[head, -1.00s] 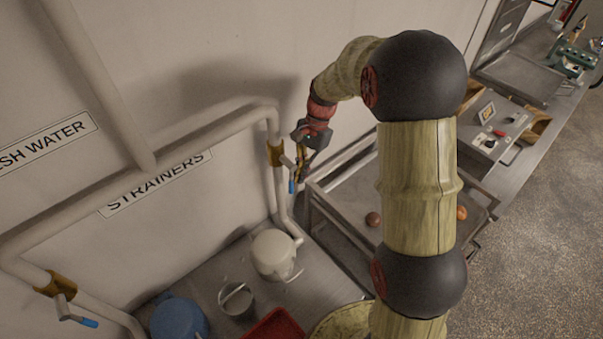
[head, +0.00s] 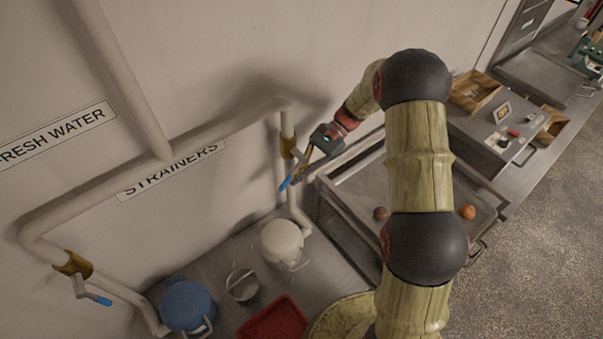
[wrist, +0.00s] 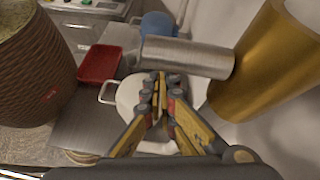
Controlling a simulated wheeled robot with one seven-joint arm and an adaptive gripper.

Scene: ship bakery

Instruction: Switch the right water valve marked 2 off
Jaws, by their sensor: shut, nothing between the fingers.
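The right valve has a brass body (head: 287,145) on the vertical pipe, and a lever with a blue grip (head: 287,183) slanting down and left. No number is readable on it. My gripper (head: 305,166) is right beside this lever, pointing down and left, its fingers closed and empty. In the wrist view, the closed fingertips (wrist: 158,80) are just below a grey metal cylinder, part of the valve (wrist: 190,57), with the brass body (wrist: 265,60) to the right. I cannot tell whether the fingers touch the lever.
The left valve (head: 73,265) has its blue grip pointing right. Below the pipes, a white pot (head: 281,241), a blue pot (head: 187,306), a metal cup (head: 242,285) and a red tray (head: 273,320) stand on the counter. A metal-framed cart (head: 345,185) is right of the valve.

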